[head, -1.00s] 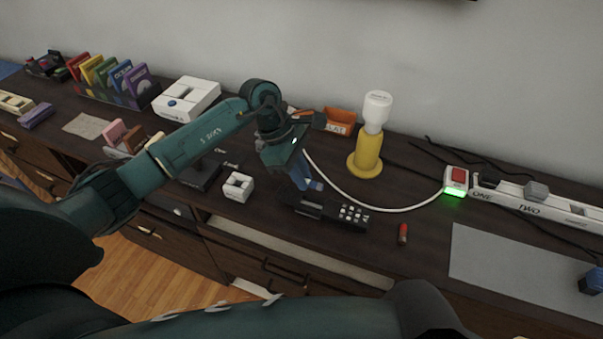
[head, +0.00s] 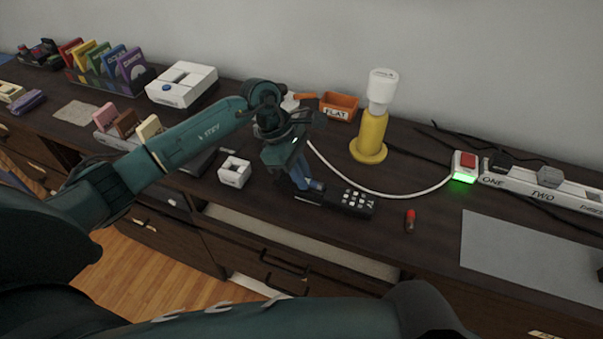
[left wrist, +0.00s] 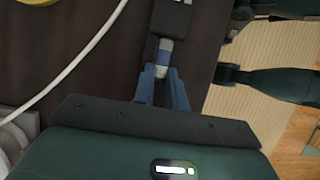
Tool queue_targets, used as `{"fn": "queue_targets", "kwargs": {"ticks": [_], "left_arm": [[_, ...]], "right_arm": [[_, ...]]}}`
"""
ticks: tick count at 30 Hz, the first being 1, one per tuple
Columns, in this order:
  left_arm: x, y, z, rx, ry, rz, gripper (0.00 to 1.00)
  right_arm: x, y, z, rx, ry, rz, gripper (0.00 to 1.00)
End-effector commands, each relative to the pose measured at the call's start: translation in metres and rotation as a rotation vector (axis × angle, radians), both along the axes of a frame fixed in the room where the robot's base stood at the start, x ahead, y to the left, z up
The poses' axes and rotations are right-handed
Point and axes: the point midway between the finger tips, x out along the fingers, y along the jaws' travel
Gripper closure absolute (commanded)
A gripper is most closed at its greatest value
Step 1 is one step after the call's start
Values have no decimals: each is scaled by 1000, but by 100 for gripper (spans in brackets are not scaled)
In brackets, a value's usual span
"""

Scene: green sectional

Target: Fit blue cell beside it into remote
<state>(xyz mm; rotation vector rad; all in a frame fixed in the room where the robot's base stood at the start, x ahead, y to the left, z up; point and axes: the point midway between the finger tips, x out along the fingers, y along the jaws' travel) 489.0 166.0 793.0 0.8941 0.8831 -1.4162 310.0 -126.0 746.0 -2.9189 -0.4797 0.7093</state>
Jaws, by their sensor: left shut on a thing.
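The dark remote (head: 352,203) lies on the dark counter, its white buttons toward the right end. My left gripper (head: 308,187) points down at the remote's left end. In the left wrist view my left gripper (left wrist: 160,74) is shut on the blue cell (left wrist: 164,53), which has a pale band. The cell lines up with the remote (left wrist: 172,15) at its near end; I cannot tell whether it is seated in the bay. A red-tipped cell (head: 410,220) is on the counter right of the remote. My right gripper is out of view.
A white cable (head: 375,191) curves behind the remote to a switch box (head: 464,166) with a green light. A small white block (head: 234,172) is left of my gripper. A yellow lamp-like stand (head: 370,140) is behind. A grey mat (head: 530,250) lies at right.

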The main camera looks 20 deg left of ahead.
Motion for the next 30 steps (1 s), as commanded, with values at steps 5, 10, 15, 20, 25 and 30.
{"fn": "queue_targets", "kwargs": {"ticks": [5,10,15,20,25,30], "left_arm": [[-1,0,-5,2,2,0,100],[-1,0,-6,3,5,0,100],[-2,0,-8,4,7,0,81],[-2,0,-9,6,10,0,68],[-3,1,-10,8,10,1,61],[-2,2,-10,10,11,2,61]], "right_arm": [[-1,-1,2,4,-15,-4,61],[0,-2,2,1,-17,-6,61],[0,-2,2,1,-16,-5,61],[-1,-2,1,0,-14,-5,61],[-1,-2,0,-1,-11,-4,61],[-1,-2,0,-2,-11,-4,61]]}}
